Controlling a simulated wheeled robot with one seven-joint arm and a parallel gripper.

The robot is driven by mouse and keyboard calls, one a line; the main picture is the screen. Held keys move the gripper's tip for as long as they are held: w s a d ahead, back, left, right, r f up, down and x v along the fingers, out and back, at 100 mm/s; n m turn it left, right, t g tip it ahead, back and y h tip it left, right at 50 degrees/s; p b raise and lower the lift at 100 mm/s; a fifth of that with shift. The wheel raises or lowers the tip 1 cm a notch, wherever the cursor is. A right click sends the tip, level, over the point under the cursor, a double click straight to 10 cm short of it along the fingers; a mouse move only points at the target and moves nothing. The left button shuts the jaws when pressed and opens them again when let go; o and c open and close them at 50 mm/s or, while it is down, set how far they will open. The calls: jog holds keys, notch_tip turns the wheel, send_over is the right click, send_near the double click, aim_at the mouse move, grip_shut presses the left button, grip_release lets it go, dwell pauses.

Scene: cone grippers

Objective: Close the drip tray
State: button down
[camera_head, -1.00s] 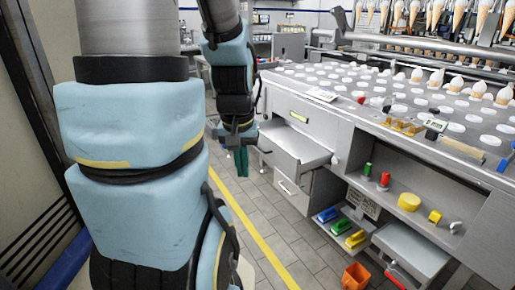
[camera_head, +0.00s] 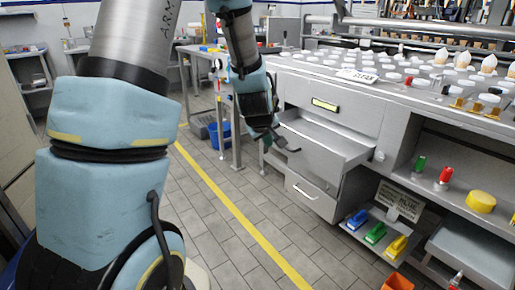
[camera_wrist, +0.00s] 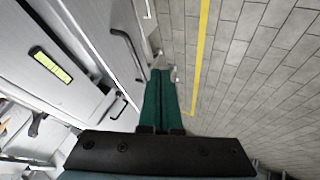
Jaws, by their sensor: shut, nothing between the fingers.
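An open grey drawer-like tray (camera_head: 335,143) sticks out of the counter front, below a drawer with a yellow label. I take it to be the drip tray. Its dark handle (camera_head: 290,149) is at its front left end. My gripper (camera_head: 267,143) is beside that front end, partly hidden by my dark wrist. In the wrist view my green fingers (camera_wrist: 161,98) are together and empty. A dark bar handle (camera_wrist: 126,55) shows there, left of and above the fingertips. I cannot tell whether the fingers touch the tray.
The closed drawer (camera_head: 335,105) is above and another closed drawer (camera_head: 311,194) is below. A blue bin (camera_head: 219,135) stands behind by a table. The tiled floor (camera_head: 205,215) to the left is clear.

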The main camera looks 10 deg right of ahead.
jog(key=w+d+f+p, duration=0.1)
jog(key=w+d+f, duration=0.5)
jog(key=w+f, duration=0.1)
jog(key=shift+w, duration=0.75)
jog(key=shift+d, duration=0.15)
